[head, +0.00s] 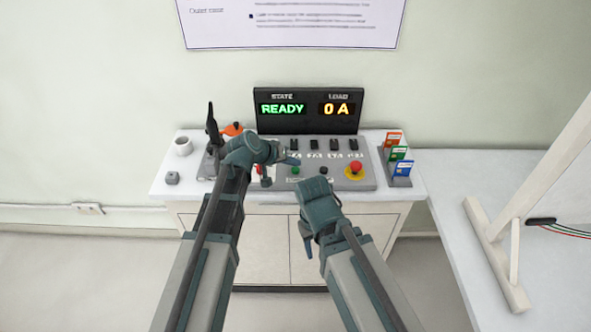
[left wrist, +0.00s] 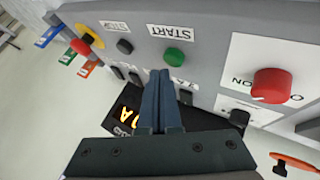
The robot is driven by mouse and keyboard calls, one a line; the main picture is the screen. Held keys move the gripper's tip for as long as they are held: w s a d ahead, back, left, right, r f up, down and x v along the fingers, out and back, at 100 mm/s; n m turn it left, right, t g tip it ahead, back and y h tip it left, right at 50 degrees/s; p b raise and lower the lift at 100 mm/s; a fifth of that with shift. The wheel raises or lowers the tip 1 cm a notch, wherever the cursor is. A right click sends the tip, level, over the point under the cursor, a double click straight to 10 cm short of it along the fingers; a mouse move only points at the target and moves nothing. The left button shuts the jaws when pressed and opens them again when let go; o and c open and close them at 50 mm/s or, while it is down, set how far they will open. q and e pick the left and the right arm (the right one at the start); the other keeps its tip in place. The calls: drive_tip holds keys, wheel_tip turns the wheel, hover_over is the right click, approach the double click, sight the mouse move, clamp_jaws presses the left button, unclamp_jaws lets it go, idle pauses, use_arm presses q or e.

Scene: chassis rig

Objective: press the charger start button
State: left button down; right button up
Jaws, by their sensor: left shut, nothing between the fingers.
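The green start button (head: 295,170) is on the grey sloped control panel (head: 373,182). In the left wrist view the green button (left wrist: 178,57) sits beside a START label, just beyond and slightly right of my fingertips. My left gripper (left wrist: 160,74) is shut and empty, with its fingers pointing at the panel. In the head view my left gripper (head: 293,160) is over the panel's left part, close to the green button. Whether it touches the button cannot be told. My right gripper (head: 307,238) hangs in front of the cabinet; its jaws are unclear.
A black stop button (left wrist: 125,46) and a red emergency button (head: 356,166) on yellow are on the panel. A red rotary knob (left wrist: 272,85) is also there. The display (head: 310,109) reads READY and 0 A. Coloured cards (head: 399,158) stand at the right.

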sight(293, 172)
use_arm(q)
drive_tip(key=shift+f, duration=0.35)
drive_tip(key=shift+f+b, duration=0.4)
drive_tip(key=shift+b, duration=0.3)
drive_tip(key=shift+r, duration=0.15)
idle(0.6)
drive_tip(key=shift+r+p, duration=0.75)
drive_tip(key=shift+p, duration=0.15)
wheel_tip(293, 172, up, 5)
drive_tip(key=p, duration=0.5)
idle(0.4)
